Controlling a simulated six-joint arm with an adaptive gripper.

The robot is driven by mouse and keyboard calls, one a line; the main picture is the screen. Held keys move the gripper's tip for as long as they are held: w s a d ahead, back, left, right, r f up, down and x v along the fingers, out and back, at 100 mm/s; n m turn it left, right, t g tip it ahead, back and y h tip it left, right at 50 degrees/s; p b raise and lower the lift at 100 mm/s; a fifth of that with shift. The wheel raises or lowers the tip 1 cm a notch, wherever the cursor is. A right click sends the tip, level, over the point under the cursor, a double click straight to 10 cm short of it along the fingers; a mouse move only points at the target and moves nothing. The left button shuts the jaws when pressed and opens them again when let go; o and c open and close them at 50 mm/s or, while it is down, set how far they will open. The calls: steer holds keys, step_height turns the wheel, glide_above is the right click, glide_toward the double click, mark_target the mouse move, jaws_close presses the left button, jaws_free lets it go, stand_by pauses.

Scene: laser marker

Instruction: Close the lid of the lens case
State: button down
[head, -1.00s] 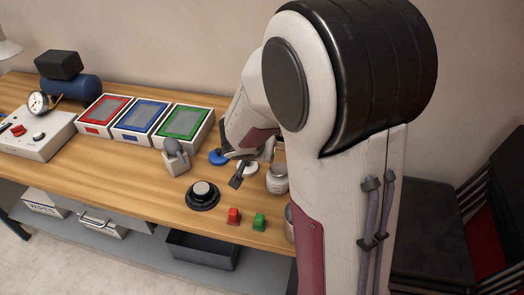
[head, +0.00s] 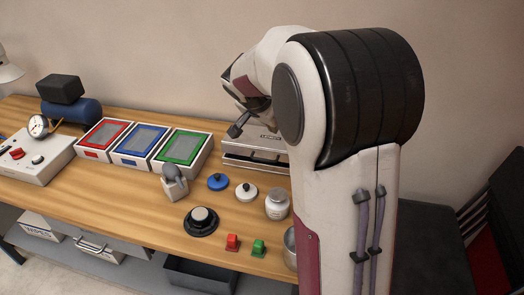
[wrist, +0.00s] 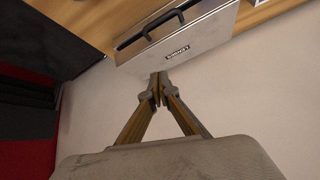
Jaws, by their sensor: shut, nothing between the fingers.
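In the wrist view, the closed fingertips (wrist: 157,90) show below a grey panel (wrist: 195,38) with a black handle and a label.
Red (head: 104,137), blue (head: 138,144) and green (head: 182,150) framed boxes stand left of my gripper.

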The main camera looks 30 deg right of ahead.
steer(key=shift+w+a+r+n+g+y, duration=0.15)
steer(key=shift+a+r+n+y, duration=0.4)
steer(key=shift+a+r+n, duration=0.3)
steer(key=shift+w+a+r+n+g+y, duration=0.15)
steer(key=shift+a+r+n+y, duration=0.45)
steer(key=shift+a+n, duration=0.45)
steer(key=shift+f, duration=0.15)
glide_above(262, 159)
step_height(262, 159, down, 11)
steer(key=shift+f, duration=0.1)
steer(key=shift+s+a+f, duration=0.1)
steer(key=shift+f, duration=0.6)
